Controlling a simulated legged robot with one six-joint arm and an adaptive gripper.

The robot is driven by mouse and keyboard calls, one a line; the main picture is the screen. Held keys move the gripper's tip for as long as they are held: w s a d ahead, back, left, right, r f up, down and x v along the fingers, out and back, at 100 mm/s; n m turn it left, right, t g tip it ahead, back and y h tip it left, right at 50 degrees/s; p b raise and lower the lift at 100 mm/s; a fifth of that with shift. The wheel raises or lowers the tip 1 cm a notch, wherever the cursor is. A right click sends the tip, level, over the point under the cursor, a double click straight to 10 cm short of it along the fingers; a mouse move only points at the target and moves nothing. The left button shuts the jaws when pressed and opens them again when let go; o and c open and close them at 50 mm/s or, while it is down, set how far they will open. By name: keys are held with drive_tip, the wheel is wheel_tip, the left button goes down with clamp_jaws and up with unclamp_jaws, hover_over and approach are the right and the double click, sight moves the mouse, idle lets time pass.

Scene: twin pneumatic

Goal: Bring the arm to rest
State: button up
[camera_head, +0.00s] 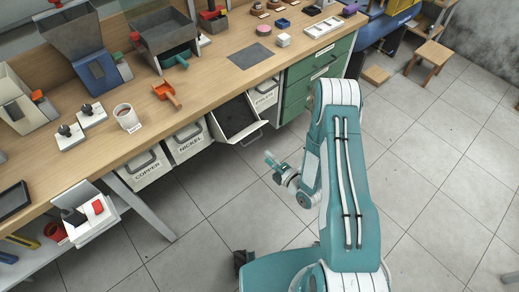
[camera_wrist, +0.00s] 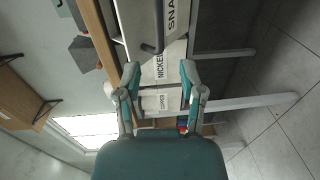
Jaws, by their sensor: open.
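My arm is teal and white and rises from the lower right of the head view, bent over at the top. My gripper (camera_head: 271,160) hangs below the bend, over the floor and apart from the workbench (camera_head: 215,70). In the wrist view my gripper (camera_wrist: 158,80) has its two teal fingers spread wide, with nothing between them. Beyond the fingers are the bin labelled NICKEL (camera_wrist: 172,62) and the bin labelled COPPER (camera_wrist: 155,101); the gripper touches neither as far as I can see.
Under the bench, the COPPER bin (camera_head: 146,169), the NICKEL bin (camera_head: 190,141) and a tilted-out open bin (camera_head: 236,118) face my arm. A green drawer cabinet (camera_head: 320,72) stands behind it. A stool (camera_head: 430,55) is at the upper right. Grey tiled floor (camera_head: 430,150) is clear on the right.

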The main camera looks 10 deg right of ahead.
drive_tip(key=shift+v, duration=0.85)
drive_tip(key=w+d+r+m+g+h, duration=0.1)
drive_tip(key=w+r+m+h, duration=0.1)
drive_tip(key=w+r, duration=0.35)
drive_tip(key=d+r+m+g+h, duration=0.1)
drive_tip(key=d+r+m+h, duration=0.3)
drive_tip(key=r, duration=0.6)
drive_tip(key=d+r+m+g+h, duration=0.1)
drive_tip(key=d+r+m+h, duration=0.15)
drive_tip(key=r+m, duration=0.45)
drive_tip(key=s+r+m+g, duration=0.1)
drive_tip(key=s+r+m, duration=0.3)
drive_tip(key=s, duration=0.5)
drive_tip(key=s+a+r+m+g, duration=0.1)
drive_tip(key=s+r+m+g, duration=0.1)
drive_tip(key=s+r+m, duration=0.2)
drive_tip(key=s+a+r+m+g+h, duration=0.1)
drive_tip(key=s+r+m+g, duration=0.1)
drive_tip(key=s+r, duration=0.6)
drive_tip(key=s+m, duration=0.1)
drive_tip(key=s, duration=0.5)
drive_tip(key=shift+a+r+m, duration=0.15)
drive_tip(key=shift+a+m, duration=0.1)
drive_tip(key=shift+m, duration=0.15)
